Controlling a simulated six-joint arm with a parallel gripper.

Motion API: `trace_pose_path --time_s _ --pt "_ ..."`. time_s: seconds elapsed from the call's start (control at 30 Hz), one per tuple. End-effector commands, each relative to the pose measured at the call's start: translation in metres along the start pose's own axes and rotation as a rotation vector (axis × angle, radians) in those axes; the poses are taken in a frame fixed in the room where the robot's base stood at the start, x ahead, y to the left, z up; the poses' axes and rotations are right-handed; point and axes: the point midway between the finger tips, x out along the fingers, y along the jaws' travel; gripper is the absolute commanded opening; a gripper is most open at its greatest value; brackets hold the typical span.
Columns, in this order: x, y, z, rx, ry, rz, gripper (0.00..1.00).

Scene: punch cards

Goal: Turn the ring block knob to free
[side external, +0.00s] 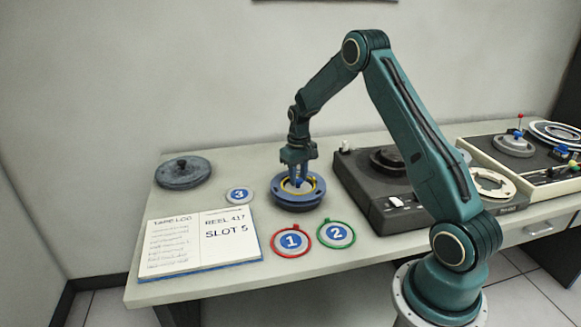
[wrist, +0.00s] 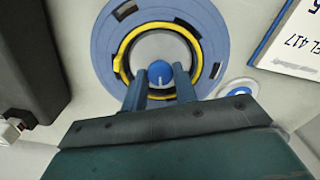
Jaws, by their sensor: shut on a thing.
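The ring block (side external: 297,201) is a round blue piece with a yellow ring on top, lying on the desk near its middle. It also shows in the wrist view (wrist: 205,28), with dark slots around its rim. Its blue knob (wrist: 160,70) stands at the centre of the yellow ring. My gripper (side external: 298,182) points straight down over the block. In the wrist view its two fingers (wrist: 160,84) are shut on the knob, one on each side. The lower part of the knob and the near side of the ring are hidden by my gripper. I cannot read any knob marking.
Discs numbered 1 (side external: 291,241), 2 (side external: 336,235) and 3 (side external: 239,195) lie around the block. An open log book (side external: 200,241) reads "REEL 417, SLOT 5". A dark tape machine (side external: 380,190) stands close on the right; a grey reel (side external: 184,172) lies back left.

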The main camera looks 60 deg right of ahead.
Motion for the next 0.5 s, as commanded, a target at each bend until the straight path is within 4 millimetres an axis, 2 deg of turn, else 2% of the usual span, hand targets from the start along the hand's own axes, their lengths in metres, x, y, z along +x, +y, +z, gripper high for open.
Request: trace_pose_path --time_s 0.2,0.5 --pt "-0.0009 0.0002 -0.0008 -0.178 0.003 0.001 0.06" --pt "-0.0010 0.0002 -0.0009 -0.325 0.003 0.001 0.06"
